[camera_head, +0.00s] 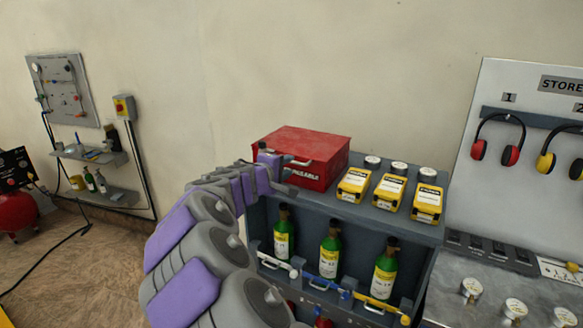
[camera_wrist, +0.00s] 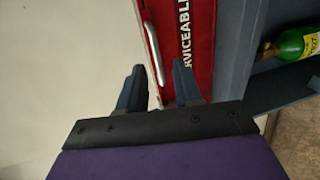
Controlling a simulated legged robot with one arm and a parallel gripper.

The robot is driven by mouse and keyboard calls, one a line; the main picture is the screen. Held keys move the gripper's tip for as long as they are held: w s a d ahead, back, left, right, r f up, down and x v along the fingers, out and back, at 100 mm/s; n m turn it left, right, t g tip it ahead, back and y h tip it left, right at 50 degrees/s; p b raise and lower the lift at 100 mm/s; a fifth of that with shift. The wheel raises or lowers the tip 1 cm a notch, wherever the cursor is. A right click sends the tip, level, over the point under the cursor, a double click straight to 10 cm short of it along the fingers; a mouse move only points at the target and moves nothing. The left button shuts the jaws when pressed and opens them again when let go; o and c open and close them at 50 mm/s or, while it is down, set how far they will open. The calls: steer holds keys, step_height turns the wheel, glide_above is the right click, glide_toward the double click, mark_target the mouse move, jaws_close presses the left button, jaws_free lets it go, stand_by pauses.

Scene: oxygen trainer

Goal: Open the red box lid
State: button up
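The red box (camera_head: 312,143) sits on the left end of the grey cabinet top, and its lid looks closed. A pale handle (camera_head: 299,162) is on its front face beside the lettering "SERVICEABLE". My gripper (camera_head: 281,178) is at the front left of the box, partly overlapping it in the head view. In the wrist view, my gripper (camera_wrist: 159,82) has its two dark fingers apart with nothing held between them. The red box (camera_wrist: 196,50) and its pale handle (camera_wrist: 152,52) show just beyond the fingertips. I cannot tell whether a finger touches the box.
Yellow units (camera_head: 391,191) stand on the cabinet top (camera_head: 328,204) right of the box. Green bottles (camera_head: 330,250) stand on the shelf below, one close to my arm. A wall (camera_head: 290,75) is behind. Open space lies left of the cabinet.

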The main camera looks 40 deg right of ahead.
steer(key=shift+x, duration=1.8)
steer(key=shift+a+r, duration=0.15)
steer(key=shift+a, duration=0.05)
jaws_close()
